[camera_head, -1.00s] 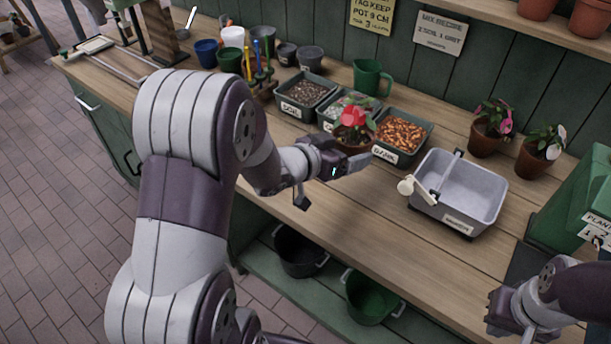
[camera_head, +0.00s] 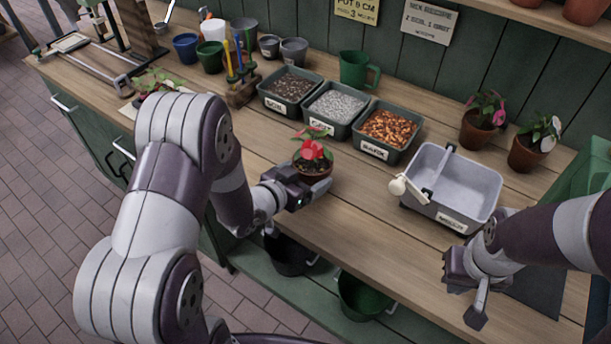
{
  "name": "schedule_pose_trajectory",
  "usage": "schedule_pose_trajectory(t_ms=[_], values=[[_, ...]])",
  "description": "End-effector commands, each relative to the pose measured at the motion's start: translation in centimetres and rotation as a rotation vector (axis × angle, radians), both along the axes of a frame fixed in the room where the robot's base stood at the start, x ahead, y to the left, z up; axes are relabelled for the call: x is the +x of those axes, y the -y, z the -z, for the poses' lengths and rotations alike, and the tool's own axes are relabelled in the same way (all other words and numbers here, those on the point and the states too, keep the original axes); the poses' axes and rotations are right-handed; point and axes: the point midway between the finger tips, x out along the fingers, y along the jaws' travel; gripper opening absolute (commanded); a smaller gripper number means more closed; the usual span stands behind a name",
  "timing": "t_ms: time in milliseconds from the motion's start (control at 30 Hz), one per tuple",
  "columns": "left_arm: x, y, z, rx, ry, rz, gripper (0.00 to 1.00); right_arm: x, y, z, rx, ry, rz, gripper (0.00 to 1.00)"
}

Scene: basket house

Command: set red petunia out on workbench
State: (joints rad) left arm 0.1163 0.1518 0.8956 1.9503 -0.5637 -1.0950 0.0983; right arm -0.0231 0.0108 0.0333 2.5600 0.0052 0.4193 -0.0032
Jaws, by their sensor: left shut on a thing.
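The red petunia (camera_head: 312,152), with red blooms and green leaves in a small brown pot, is in my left gripper (camera_head: 316,186). That gripper is shut on the pot from the front left, and its fingers hide part of the pot's side. The pot is upright over the front part of the wooden workbench (camera_head: 355,215), in front of the labelled bins. I cannot tell whether its base touches the wood. My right gripper (camera_head: 468,300) is low at the right, near the bench's front edge, with nothing visible in it; its finger gap is unclear.
Bins of soil (camera_head: 290,86), grit (camera_head: 335,103) and bark (camera_head: 388,130) stand behind the petunia. A grey tub (camera_head: 452,190) is to its right. Two potted plants, pink (camera_head: 482,122) and white (camera_head: 535,140), stand at the back right. Bare wood lies between pot and tub.

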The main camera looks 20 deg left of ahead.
Motion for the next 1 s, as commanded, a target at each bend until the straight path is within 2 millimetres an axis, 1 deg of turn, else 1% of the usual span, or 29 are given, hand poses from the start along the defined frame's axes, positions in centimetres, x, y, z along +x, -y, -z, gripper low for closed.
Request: schedule_pose_trajectory(t_ms=[100, 233, 267, 300, 467, 567, 633, 767, 1000], values=[[0.0, 0.0, -0.1, 0.000, 0.001, 0.000, 0.04, 0.0, 0.0, 0.0, 0.000, 0.000, 0.000, 0.00], [0.0, 0.0, 0.4, 0.000, 0.001, 0.000, 0.04, 0.0, 0.0, 0.4, 0.000, 0.000, 0.000, 0.00], [0.0, 0.0, 0.3, 0.000, 0.000, 0.000, 0.94, 0.0, 0.0, 0.3, 0.000, 0.000, 0.000, 0.00], [0.0, 0.0, 0.2, 0.000, 0.000, 0.000, 1.00, 0.0, 0.0, 0.2, 0.000, 0.000, 0.000, 0.00], [0.0, 0.0, 0.2, 0.000, 0.000, 0.000, 1.00, 0.0, 0.0, 0.2, 0.000, 0.000, 0.000, 0.00], [0.0, 0.0, -0.3, 0.000, 0.000, 0.000, 1.00, 0.0, 0.0, -0.2, 0.000, 0.000, 0.000, 0.00], [-0.5, -0.3, -0.4, 0.000, 0.000, -0.002, 1.00, 0.0, 0.0, -0.1, 0.000, 0.000, 0.000, 0.00], [-2.5, -1.3, -1.2, 0.000, -0.001, -0.005, 1.00, 0.0, 0.0, -0.1, 0.000, 0.000, 0.000, 0.00], [-7.4, -3.5, -3.3, 0.000, 0.000, -0.008, 1.00, 0.0, 0.0, -0.4, 0.000, 0.000, 0.000, 0.00]])
